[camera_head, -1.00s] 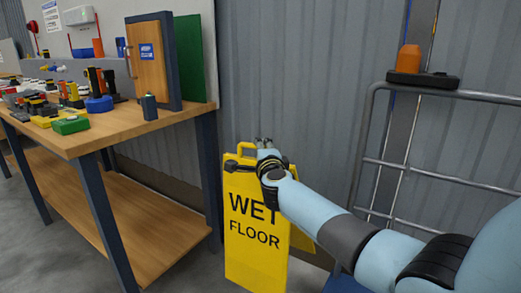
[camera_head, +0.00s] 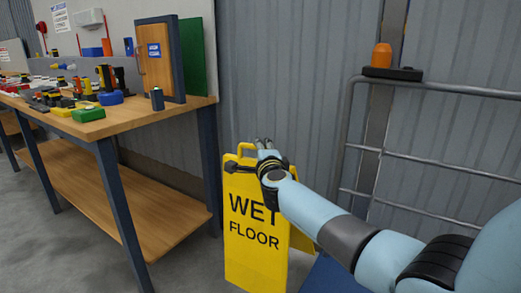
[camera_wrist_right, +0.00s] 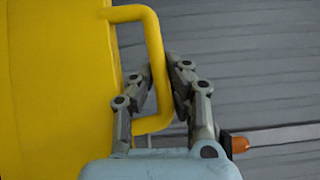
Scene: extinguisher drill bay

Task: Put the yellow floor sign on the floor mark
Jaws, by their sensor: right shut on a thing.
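The yellow floor sign (camera_head: 254,262) reads WET FLOOR and hangs upright at my right gripper in the head view, beside the right end of the workbench. My right gripper (camera_head: 262,144) is at the top of the sign. In the right wrist view my right gripper (camera_wrist_right: 163,80) is shut on the sign's handle bar, and the yellow panel (camera_wrist_right: 55,90) fills the left side. I cannot tell whether the sign's foot touches the floor, as its lower edge is near the picture's bottom. The floor mark is not in view. My left gripper is not in view.
A wooden workbench (camera_head: 150,109) with several tools, boxes and a small cabinet (camera_head: 153,60) stands at left. A grey rail frame (camera_head: 450,90) carrying an orange beacon (camera_head: 381,55) is at right. A corrugated wall (camera_head: 290,60) stands behind. Grey floor (camera_head: 60,240) shows at lower left.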

